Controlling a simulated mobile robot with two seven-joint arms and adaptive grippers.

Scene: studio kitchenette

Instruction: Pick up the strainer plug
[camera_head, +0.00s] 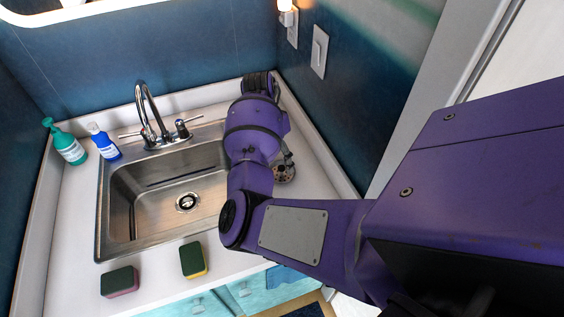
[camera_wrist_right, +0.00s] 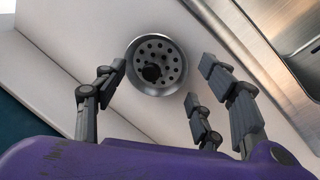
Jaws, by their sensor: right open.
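The strainer plug (camera_wrist_right: 157,62) is a round metal disc with several holes and a dark knob in its middle. In the head view the strainer plug (camera_head: 285,174) lies on the white counter to the right of the sink, partly covered by my right arm. My right gripper (camera_wrist_right: 160,82) is open and empty, its fingers spread on either side of the plug in the wrist view, with no visible contact. In the head view my right gripper (camera_head: 284,158) is mostly hidden by my arm, close to the plug. My left gripper is not in view.
The steel sink (camera_head: 130,205) with its faucet (camera_head: 150,115) is left of the plug. Two sponges (camera_head: 120,282) (camera_head: 193,260) lie on the front counter. A green bottle (camera_head: 70,150) and a blue bottle (camera_head: 104,145) stand at the back left. The wall (camera_head: 345,120) rises close on the right.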

